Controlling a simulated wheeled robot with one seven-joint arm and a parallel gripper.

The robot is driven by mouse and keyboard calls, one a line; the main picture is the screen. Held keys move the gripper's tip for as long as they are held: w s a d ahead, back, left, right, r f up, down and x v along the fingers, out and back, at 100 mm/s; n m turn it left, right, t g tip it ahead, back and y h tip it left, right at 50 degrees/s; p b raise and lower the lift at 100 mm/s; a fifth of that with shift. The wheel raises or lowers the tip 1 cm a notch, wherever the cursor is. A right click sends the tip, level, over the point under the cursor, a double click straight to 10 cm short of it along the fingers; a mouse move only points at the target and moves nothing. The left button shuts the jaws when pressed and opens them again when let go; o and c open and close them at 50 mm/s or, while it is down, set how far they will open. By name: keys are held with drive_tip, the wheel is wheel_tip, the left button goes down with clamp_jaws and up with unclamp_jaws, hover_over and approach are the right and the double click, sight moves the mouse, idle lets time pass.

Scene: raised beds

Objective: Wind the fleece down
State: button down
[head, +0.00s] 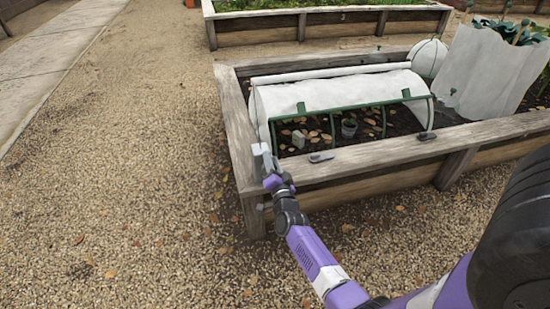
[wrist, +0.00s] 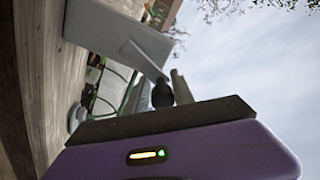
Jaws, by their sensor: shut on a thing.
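The white fleece (head: 330,92) lies over green hoops on the wooden raised bed. My gripper (head: 266,160) is at the left end of the tunnel, near the bed's front left corner. In the wrist view my gripper (wrist: 163,88) is shut on a dark knob (wrist: 162,94), which seems to sit on a thin grey crank arm (wrist: 143,58). In the head view the knob is too small to make out.
The bed's front rim (head: 390,150) runs close under my arm, with small dark clips on it. A small pot (head: 349,128) and a pale block (head: 298,139) stand on leafy soil. A white-wrapped plant (head: 490,70) stands right. Open gravel (head: 120,190) lies left.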

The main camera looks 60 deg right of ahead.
drive_tip(key=w+a+n+p, duration=0.1)
drive_tip(key=n, duration=0.1)
drive_tip(key=w+n+p, duration=0.1)
drive_tip(key=n, duration=0.2)
drive_tip(key=w+a+n+t+p, duration=0.1)
drive_tip(key=n, duration=0.2)
drive_tip(key=shift+w+a+r+y+p, duration=0.15)
drive_tip(key=shift+a+r+y+p, duration=0.1)
drive_tip(key=shift+a+y+p, duration=0.15)
drive_tip(key=shift+w+a+f+n+y+p, duration=0.1)
drive_tip(key=shift+w+a+f+n+p, duration=0.25)
drive_tip(key=shift+n, duration=0.9)
drive_tip(key=shift+w+a+f+n+y+p, duration=0.1)
drive_tip(key=shift+w+a+f+n, duration=0.2)
drive_tip(key=shift+n, duration=0.9)
drive_tip(key=shift+w+a+f+n+y+p, duration=0.15)
drive_tip(key=shift+w+f+n+p, duration=0.25)
drive_tip(key=shift+n, duration=0.85)
drive_tip(key=shift+s+f, duration=0.1)
drive_tip(key=c, duration=1.2)
unclamp_jaws()
drive_tip(key=shift+s+d, duration=0.1)
drive_tip(key=shift+c, duration=0.2)
